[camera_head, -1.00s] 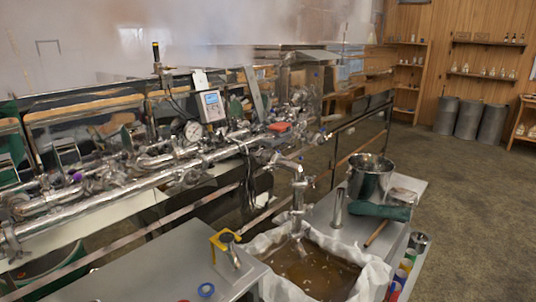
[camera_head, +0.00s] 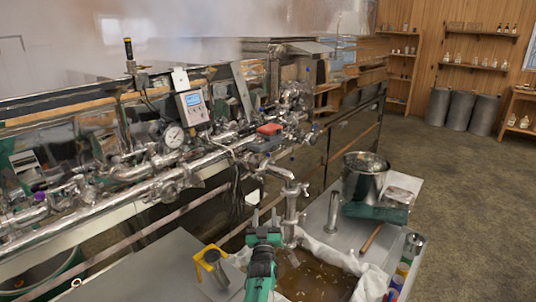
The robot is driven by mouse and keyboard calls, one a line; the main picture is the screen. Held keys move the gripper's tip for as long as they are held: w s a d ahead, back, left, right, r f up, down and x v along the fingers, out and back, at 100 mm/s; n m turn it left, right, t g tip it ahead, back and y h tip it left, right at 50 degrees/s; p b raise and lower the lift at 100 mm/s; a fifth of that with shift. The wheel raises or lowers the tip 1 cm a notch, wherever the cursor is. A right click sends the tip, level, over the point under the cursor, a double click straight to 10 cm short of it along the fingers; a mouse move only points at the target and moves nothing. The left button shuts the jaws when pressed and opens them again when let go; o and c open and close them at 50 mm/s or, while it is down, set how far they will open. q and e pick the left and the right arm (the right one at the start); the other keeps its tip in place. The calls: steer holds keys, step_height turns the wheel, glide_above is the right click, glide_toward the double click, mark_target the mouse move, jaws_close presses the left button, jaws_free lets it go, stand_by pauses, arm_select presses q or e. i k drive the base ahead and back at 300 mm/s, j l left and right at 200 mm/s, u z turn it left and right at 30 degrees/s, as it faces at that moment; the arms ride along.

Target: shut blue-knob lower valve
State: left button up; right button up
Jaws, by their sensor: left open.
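My left gripper (camera_head: 265,217), with a green wrist, is at the bottom centre in the camera_head view. Its two grey fingers point away from me and stand apart with nothing between them. It is in front of the metal spout pipe (camera_head: 291,203), in the picture just left of it. A small blue knob (camera_head: 316,127) shows at the right end of the steel pipework, farther off and up to the right of the gripper. It is too small to tell whether its valve is open or shut. My right gripper is not in view.
A cloth-lined tub of brown liquid (camera_head: 318,277) is below the spout. A yellow-handled tool (camera_head: 207,256) lies on the grey table at left. A steel pot (camera_head: 364,178) and a green cloth (camera_head: 375,213) stand at right. Steel pipes (camera_head: 135,195) cross the left side.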

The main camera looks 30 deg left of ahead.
mark_target(281, 146)
steer(key=i+j, duration=0.85)
steer(key=i+z, duration=0.05)
